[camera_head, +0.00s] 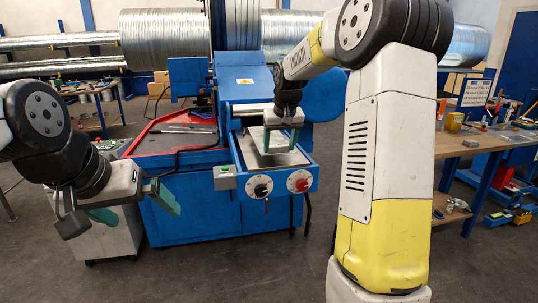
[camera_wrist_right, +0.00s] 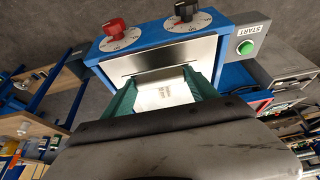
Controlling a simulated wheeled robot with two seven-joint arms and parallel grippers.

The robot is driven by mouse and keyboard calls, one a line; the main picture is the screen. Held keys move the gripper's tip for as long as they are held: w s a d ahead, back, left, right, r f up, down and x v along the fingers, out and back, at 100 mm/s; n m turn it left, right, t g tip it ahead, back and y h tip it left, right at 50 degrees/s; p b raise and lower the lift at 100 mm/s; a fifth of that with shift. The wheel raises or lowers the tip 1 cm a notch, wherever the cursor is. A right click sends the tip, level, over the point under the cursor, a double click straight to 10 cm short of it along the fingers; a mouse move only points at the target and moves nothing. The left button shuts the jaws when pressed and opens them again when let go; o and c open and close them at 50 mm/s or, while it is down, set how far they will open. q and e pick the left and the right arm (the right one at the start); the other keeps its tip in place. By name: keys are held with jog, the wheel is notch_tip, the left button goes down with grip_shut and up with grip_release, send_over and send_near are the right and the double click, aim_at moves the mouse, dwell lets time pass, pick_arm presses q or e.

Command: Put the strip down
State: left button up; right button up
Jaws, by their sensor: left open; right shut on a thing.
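The strip (camera_wrist_right: 165,94) is a bright, shiny metal piece with faint marks. In the right wrist view it lies between the two green fingers of my right gripper (camera_wrist_right: 165,88), which is shut on it. In the head view my right gripper (camera_head: 281,142) is over the metal bed of the blue machine (camera_head: 213,205). The strip is hard to make out there, and I cannot tell whether it touches the bed. My left gripper (camera_head: 132,205) is open and empty at the left, in front of the machine's left side, its green fingers spread apart.
The machine's front has a green button (camera_head: 224,170), a black dial (camera_head: 259,187) and a red dial (camera_head: 299,182). A red-edged tray (camera_head: 140,137) is left of the bed. A cluttered workbench (camera_head: 470,145) stands at right. Large spiral ducts (camera_head: 165,38) are behind. Floor in front is clear.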

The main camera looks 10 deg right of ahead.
aim_at(279, 153)
notch_tip(279, 153, down, 3)
jog(key=shift+f, duration=0.2)
jog(key=o, duration=1.7)
jog(key=v, duration=1.2)
jog(key=s+a+f, duration=0.1)
jog(key=s, duration=0.8)
jog(key=s+a+f+t+y, duration=0.1)
jog(key=s+a+f, duration=0.1)
jog(key=s, duration=0.8)
jog(key=s+a+f+y, duration=0.1)
jog(key=s+a+f, duration=0.1)
jog(key=s, duration=0.7)
jog(key=shift+s+t, duration=0.3)
jog(key=shift+t, duration=0.1)
jog(key=shift+r, duration=0.1)
